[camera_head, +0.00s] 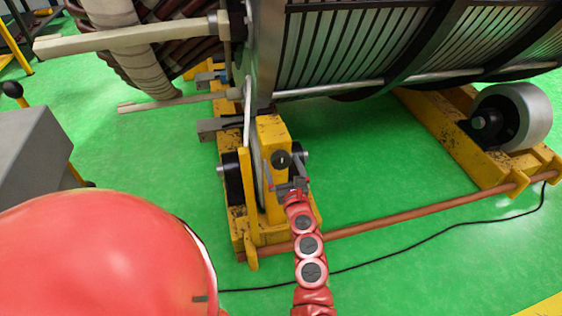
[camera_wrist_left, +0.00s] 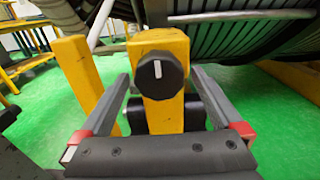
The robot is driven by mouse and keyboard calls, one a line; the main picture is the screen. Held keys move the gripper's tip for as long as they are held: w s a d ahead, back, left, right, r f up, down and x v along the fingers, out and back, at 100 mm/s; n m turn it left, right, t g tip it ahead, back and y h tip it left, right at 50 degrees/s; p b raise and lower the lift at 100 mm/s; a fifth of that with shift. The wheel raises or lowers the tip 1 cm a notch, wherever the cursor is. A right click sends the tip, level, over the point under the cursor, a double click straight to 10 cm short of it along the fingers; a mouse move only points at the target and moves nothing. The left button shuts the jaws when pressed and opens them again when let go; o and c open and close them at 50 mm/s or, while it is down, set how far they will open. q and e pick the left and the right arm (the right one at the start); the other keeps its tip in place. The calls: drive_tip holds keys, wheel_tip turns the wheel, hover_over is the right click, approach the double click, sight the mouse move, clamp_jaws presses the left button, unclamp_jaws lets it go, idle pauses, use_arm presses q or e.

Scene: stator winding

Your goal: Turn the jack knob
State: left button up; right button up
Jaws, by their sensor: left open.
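The jack knob (camera_head: 281,159) is a round black knob on the face of a yellow jack post (camera_head: 271,133). In the left wrist view the knob (camera_wrist_left: 160,71) shows a white mark standing nearly upright. My left gripper (camera_head: 284,172) is at the post, in front of the knob. In the left wrist view its open fingers (camera_wrist_left: 160,76) lie on either side of the knob and post, with a gap on each side. Nothing is held between them. My right gripper is in neither view.
A large ribbed stator (camera_head: 360,40) rests above the yellow support frame. Pale bars (camera_head: 130,36) stick out to the left. A copper-coloured rod (camera_head: 400,222) and a black cable (camera_head: 420,243) run low to the right. The green floor (camera_head: 370,170) between the supports is clear.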

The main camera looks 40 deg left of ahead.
use_arm(q)
drive_tip(key=shift+w+a, duration=0.45)
drive_tip(key=shift+a, duration=0.1)
drive_tip(key=c, duration=1.4)
drive_tip(key=shift+o, duration=0.2)
